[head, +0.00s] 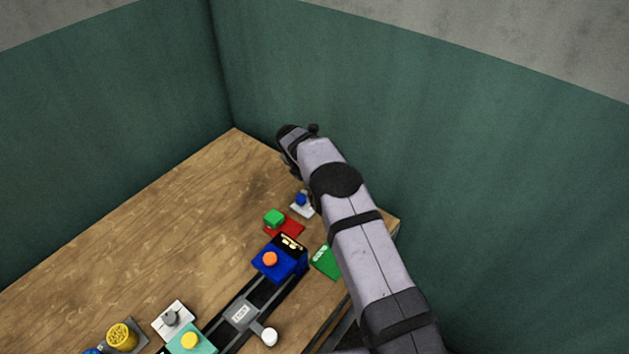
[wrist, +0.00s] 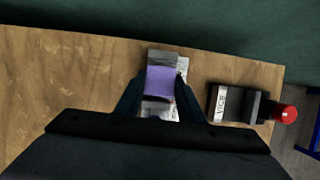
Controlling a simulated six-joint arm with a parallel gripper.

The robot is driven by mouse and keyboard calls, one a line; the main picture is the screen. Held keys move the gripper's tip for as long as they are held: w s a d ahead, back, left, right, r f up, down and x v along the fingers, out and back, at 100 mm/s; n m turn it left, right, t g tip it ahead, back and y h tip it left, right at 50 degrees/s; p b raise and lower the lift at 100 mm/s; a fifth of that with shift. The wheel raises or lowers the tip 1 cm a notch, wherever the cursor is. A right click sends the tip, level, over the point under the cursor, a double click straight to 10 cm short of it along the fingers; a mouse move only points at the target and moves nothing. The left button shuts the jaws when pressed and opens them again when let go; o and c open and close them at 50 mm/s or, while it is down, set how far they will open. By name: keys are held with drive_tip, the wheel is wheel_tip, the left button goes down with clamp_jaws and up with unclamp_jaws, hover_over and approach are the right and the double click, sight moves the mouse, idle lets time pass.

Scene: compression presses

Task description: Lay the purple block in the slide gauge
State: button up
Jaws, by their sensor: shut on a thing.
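The purple block (wrist: 160,80) is between the two dark fingers of my gripper (wrist: 159,88) in the wrist view. My gripper is shut on it. A grey part (wrist: 162,55) shows just past the block, with a pale printed surface (wrist: 182,66) beside and under it. I cannot tell whether this is the slide gauge, or whether the block touches it. In the head view my arm hides the block and the fingertips; only the dark wrist end shows near the table's far corner.
A dark vice (wrist: 237,104) with a red knob (wrist: 285,113) stands right of the block, near the table edge.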

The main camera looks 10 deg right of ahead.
drive_tip(key=shift+f+b, duration=0.35)
drive_tip(key=shift+f, duration=0.2)
drive_tip(key=o, duration=1.1)
drive_tip(key=shift+r, duration=0.15)
drive_tip(key=shift+b+v, duration=1)
drive_tip(key=shift+v, duration=2.5)
